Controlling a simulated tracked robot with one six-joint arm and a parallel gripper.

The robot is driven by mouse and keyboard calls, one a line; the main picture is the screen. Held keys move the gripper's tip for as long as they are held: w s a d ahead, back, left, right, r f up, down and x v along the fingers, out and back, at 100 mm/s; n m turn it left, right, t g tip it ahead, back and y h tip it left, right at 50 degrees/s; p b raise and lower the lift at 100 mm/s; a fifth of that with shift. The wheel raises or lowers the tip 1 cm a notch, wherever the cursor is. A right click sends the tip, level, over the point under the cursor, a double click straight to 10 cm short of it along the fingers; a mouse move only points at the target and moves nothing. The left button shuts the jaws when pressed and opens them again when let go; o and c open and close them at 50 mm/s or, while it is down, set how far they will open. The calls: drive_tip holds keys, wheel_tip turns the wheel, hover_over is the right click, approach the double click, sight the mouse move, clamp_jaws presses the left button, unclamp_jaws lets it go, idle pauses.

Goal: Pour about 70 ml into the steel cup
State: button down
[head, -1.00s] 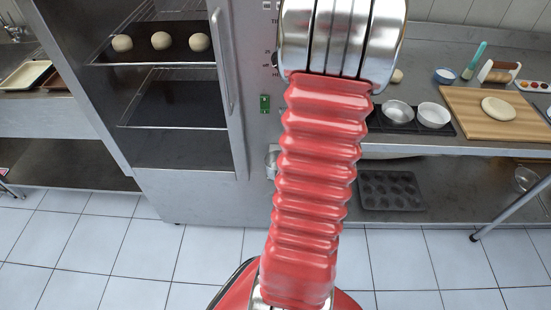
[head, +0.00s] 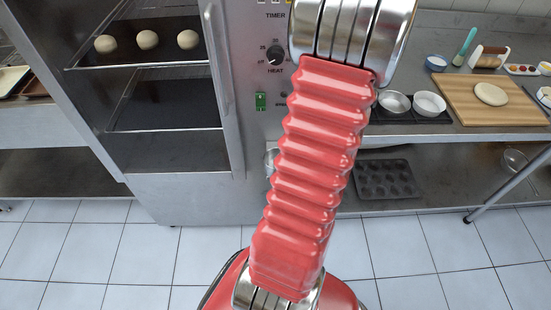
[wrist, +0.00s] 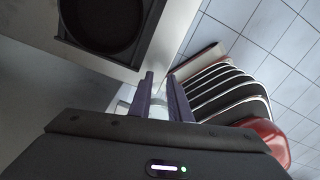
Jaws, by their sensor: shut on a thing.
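In the wrist view my gripper (wrist: 160,92) shows two dark purple fingers, shut on a pale, whitish thing (wrist: 158,110). Most of that thing is hidden by the fingers and the gripper body, so I cannot tell what it is or whether it is tilted. In the head view my gripper is out of sight and my red arm fills the middle. I cannot clearly make out the steel cup. A shiny metal piece (head: 271,160) shows at the arm's left edge, mostly hidden.
A white bowl (head: 430,103) stands beside the steel bowl. A wooden board (head: 470,112) holds flat dough (head: 491,94). A dark muffin tin (head: 386,180) lies on the lower shelf. An oven (head: 196,190) holds dough balls at left. The wrist view shows a black round pan (wrist: 104,28).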

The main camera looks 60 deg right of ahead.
drive_tip(key=shift+s, duration=0.2)
drive_tip(key=shift+w+a, duration=0.1)
drive_tip(key=shift+w, duration=0.05)
drive_tip(key=shift+w+a+r+g+h, duration=0.2)
drive_tip(key=shift+r+g+h, duration=0.05)
drive_tip(key=shift+g+h, duration=0.45)
drive_tip(key=shift+w+a+r+g+h, duration=0.2)
drive_tip(key=shift+r+g+h, duration=0.1)
drive_tip(key=shift+r+h, duration=0.1)
drive_tip(key=shift+w+a+r+g+h, duration=0.1)
drive_tip(key=shift+w+r+g+h, duration=0.05)
drive_tip(key=shift+r+g+h, duration=0.2)
drive_tip(key=shift+w+a, duration=0.15)
drive_tip(key=shift+w+a+f+g+h+p, duration=0.2)
drive_tip(key=shift+w+a+g+h, duration=0.25)
drive_tip(key=shift+g+h, duration=0.2)
drive_tip(key=shift+w+a+f+g+h+p, duration=0.1)
drive_tip(key=shift+w+a+f+g+h, duration=0.05)
drive_tip(key=shift+w+a+g+h, duration=0.4)
drive_tip(key=shift+w+a+r+g+h, duration=0.2)
drive_tip(key=shift+r+g+h, duration=0.15)
drive_tip(key=shift+g+h, duration=0.2)
drive_tip(key=shift+w+a+r+g+h, duration=0.25)
drive_tip(key=shift+w+a+g+h, duration=0.1)
drive_tip(key=shift+g+h, duration=0.45)
